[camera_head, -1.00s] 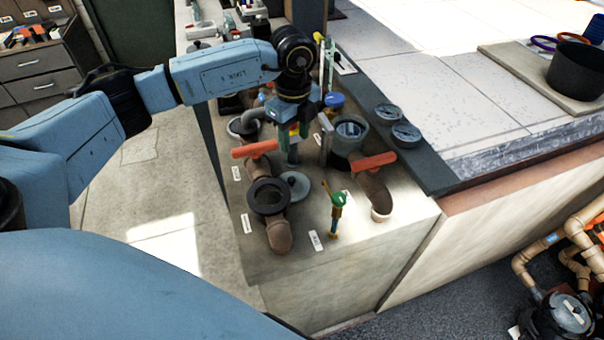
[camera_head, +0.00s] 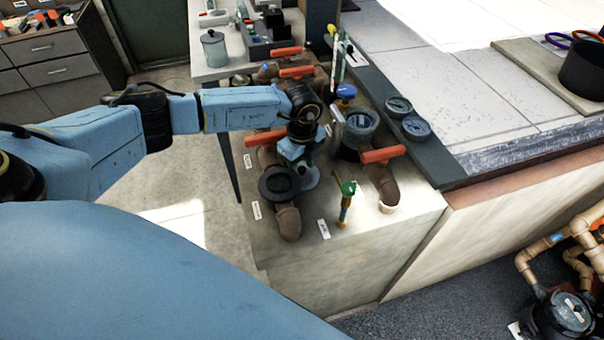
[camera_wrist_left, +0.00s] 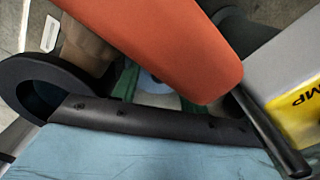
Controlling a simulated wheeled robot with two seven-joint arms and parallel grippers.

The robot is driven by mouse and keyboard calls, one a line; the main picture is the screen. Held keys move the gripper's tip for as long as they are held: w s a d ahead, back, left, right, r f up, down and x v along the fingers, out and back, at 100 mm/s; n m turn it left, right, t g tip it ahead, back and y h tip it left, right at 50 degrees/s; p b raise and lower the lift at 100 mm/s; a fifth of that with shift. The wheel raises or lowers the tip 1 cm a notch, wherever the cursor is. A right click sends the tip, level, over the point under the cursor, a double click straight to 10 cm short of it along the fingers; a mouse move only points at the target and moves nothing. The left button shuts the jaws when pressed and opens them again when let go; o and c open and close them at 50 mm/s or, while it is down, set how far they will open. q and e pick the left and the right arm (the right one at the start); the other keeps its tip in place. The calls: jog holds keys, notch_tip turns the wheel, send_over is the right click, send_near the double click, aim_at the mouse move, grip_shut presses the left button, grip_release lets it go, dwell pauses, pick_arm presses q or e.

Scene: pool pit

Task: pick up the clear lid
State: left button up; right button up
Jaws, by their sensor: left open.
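A round grey-green disc, which looks like the clear lid (camera_head: 310,178), lies on the ledge right of a black open ring (camera_head: 279,184) on a brown pipe. My left gripper (camera_head: 293,160) points down just above it, beside the ring, and covers part of the disc. The gripper is open; I see nothing held. In the left wrist view an orange valve handle (camera_wrist_left: 165,45) crosses close in front, with the black ring (camera_wrist_left: 25,90) at left. A pale patch shows below the handle; I cannot tell whether it is the lid. My right gripper is not in view.
A grey pot (camera_head: 357,135) and a second orange handle (camera_head: 382,154) stand to the right. A small green-topped valve (camera_head: 347,188) rises near the front. Two round gauges (camera_head: 415,127) lie on the dark edge.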

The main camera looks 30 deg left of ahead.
pick_arm(q)
grip_shut()
jog(key=shift+r, duration=0.15)
